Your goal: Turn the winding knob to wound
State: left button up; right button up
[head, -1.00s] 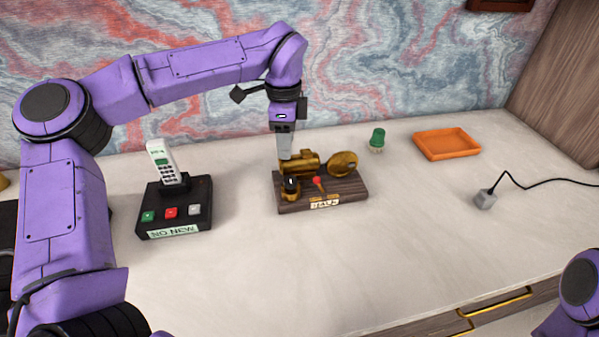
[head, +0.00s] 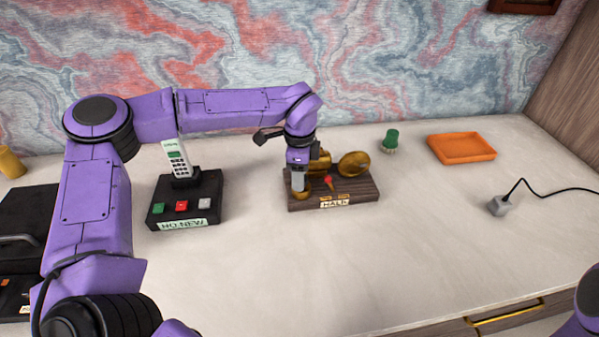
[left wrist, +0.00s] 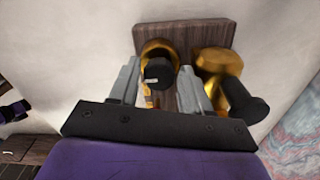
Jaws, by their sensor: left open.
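The wooden base (head: 365,191) bears brass parts, a red pointer (head: 328,181) and a front label (head: 334,203) that seems to read HALF. The winding knob (head: 302,196) appears to be the brass piece at the base's front left, largely hidden by my gripper. In the left wrist view the knob (left wrist: 158,70) shows a black top with a pale mark and a brass collar. My left gripper (head: 298,187) points down over it, open. In the left wrist view its fingers (left wrist: 158,86) stand either side of the knob; contact cannot be told. My right gripper is out of view.
A green-topped piece (head: 390,140) and an orange tray (head: 461,148) lie to the right. A grey block with a cable (head: 500,205) is further right. The front desk is clear.

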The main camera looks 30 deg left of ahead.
pick_arm(q)
jog(key=c, duration=0.8)
